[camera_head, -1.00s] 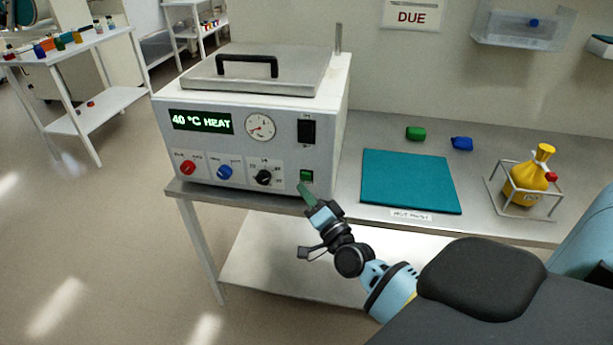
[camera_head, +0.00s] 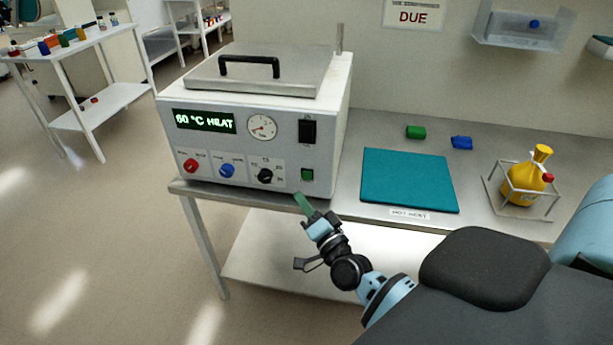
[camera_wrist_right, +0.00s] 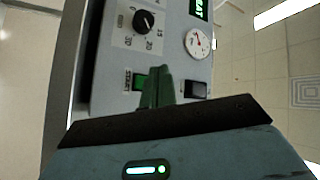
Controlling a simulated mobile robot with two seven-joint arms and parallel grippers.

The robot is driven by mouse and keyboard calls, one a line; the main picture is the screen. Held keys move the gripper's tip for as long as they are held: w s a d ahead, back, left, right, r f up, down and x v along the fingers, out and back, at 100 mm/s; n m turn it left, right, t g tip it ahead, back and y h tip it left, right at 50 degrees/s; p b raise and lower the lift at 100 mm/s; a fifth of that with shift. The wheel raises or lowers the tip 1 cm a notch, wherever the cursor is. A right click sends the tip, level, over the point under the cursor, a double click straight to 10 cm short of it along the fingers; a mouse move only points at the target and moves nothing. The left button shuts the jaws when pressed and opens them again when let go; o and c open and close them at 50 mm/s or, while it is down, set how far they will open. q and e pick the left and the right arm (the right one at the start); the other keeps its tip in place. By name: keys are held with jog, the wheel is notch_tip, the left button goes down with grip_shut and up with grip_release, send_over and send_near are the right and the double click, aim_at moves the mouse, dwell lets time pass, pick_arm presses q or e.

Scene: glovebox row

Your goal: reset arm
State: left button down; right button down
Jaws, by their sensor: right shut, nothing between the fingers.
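My right gripper (camera_head: 303,203) is shut and empty, in front of the heater box's lower right corner. Its closed green fingers also show in the right wrist view (camera_wrist_right: 158,88), pointing at the panel close to the green button (camera_wrist_right: 140,82). In the head view a gap shows between the fingertips and the green button (camera_head: 307,174). The white heater box (camera_head: 240,155) has a display (camera_head: 204,121) reading "60 °C HEAT", a red knob, a blue knob, a black dial (camera_head: 265,176), a gauge and a black switch (camera_head: 307,131). My left gripper is not in view.
The bench (camera_head: 385,135) carries a teal mat (camera_head: 408,180), green and blue small items, and a yellow flask (camera_head: 523,183) in a wire stand at right. A lower shelf (camera_head: 300,255) is under the bench. A white side table (camera_head: 88,45) with bottles stands at far left.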

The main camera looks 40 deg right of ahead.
dwell(0.4)
